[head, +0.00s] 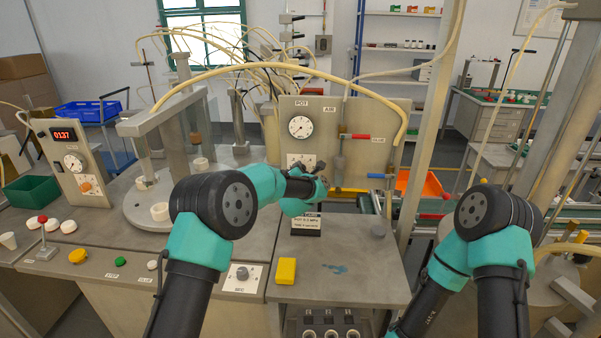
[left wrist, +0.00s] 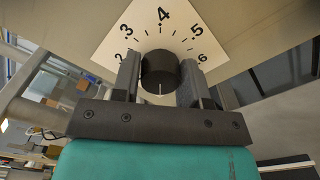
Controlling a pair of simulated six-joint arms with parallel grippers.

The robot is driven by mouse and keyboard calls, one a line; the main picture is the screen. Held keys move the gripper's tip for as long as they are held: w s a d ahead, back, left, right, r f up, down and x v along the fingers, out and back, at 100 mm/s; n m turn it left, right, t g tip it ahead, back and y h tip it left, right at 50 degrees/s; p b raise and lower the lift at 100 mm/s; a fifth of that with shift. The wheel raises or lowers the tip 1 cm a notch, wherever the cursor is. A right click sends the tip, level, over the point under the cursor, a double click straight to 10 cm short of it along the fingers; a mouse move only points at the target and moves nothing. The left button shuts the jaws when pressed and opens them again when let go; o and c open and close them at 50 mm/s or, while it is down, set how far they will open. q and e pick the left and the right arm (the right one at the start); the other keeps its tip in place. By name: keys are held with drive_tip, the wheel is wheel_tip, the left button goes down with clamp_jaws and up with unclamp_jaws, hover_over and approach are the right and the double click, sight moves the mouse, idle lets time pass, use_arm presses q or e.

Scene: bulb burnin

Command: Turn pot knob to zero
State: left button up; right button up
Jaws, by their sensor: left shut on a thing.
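The pot knob (left wrist: 160,70) is a dark round knob on a white dial plate (left wrist: 185,28), with the numbers 2 to 6 showing and 4 at the top in the left wrist view. My left gripper (left wrist: 160,85) is shut on the knob, one finger on each side. A short white mark shows on the knob's near face, low in that view. In the head view my left gripper (head: 320,170) is at the panel labelled POT (head: 340,112), below its round gauge (head: 301,127), and hides the knob. My right gripper is out of view.
A red-handled valve (head: 358,136) and a yellow bar (head: 348,190) are right of the dial. A small sign (head: 306,225) stands below my left gripper. A yellow block (head: 286,270) lies on the bench front. A red display (head: 63,134) is at the left.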

use_arm(q)
drive_tip(key=o, duration=0.9)
drive_tip(key=shift+s, duration=0.1)
drive_tip(key=s+a, duration=0.1)
drive_tip(key=s, duration=1.6)
drive_tip(key=shift+a, duration=0.2)
drive_tip(key=shift+a, duration=0.1)
